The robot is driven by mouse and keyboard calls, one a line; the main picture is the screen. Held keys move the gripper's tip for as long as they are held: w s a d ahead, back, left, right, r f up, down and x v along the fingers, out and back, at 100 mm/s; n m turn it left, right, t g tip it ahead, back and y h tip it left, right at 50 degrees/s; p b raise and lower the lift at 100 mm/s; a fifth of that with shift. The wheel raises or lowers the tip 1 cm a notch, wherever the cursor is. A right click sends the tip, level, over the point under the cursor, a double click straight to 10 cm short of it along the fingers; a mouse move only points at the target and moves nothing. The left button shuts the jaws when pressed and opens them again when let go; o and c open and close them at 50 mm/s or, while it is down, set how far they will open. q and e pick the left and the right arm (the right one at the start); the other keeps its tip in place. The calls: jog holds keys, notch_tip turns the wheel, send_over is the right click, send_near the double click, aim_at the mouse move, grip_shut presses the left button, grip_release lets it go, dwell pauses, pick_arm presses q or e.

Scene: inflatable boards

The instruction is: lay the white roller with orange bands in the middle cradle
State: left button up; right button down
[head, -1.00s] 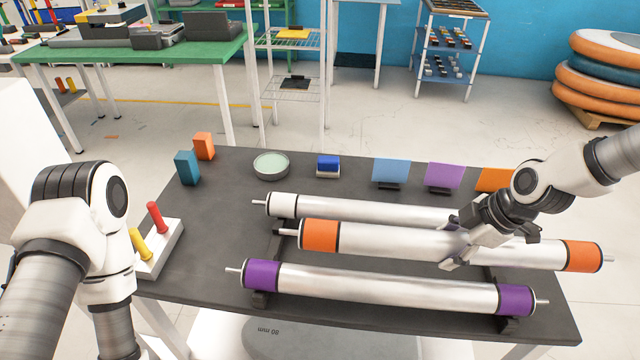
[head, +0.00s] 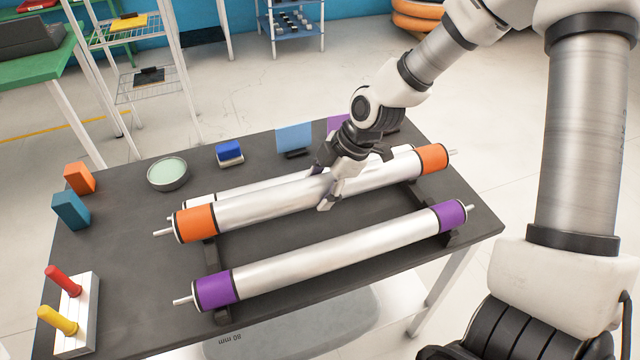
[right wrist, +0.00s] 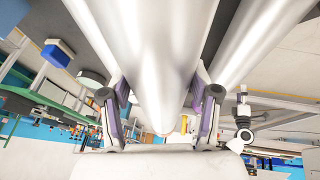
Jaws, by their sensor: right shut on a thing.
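The white roller with orange bands (head: 262,205) lies between the purple-banded roller (head: 340,250) in front and a plain-ended roller (head: 235,188) behind, roughly parallel to both. My right gripper (head: 327,190) is shut on it near mid-length. In the right wrist view the roller (right wrist: 162,60) runs between the two purple-padded fingers (right wrist: 160,115). The dark cradle support (head: 420,192) shows below its right end; the left support is mostly hidden. The roller covers much of the rear roller; I cannot tell whether it touches the middle cradle. My left gripper is out of view.
On the dark table (head: 120,270) are a green-topped round dish (head: 168,174), a blue block (head: 229,152), orange (head: 79,178) and teal (head: 70,210) blocks, and a white stand (head: 75,315) with red and yellow pegs. A blue panel (head: 294,138) stands behind the rollers.

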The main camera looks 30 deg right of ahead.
aim_at(345, 185)
notch_tip(345, 185, down, 3)
jog(key=shift+d+f+b, duration=0.15)
jog(key=shift+f+b, duration=0.05)
jog(key=shift+b, duration=1)
jog(key=shift+f+b, duration=0.65)
jog(key=shift+f, duration=0.15)
jog(key=shift+s+f+b, duration=0.1)
jog(key=shift+f+b, duration=1.3)
jog(key=shift+f, duration=0.1)
jog(key=shift+c, duration=1)
grip_release()
jog(key=v, duration=0.7)
jog(key=shift+s+r, duration=0.15)
jog(key=shift+r, duration=0.1)
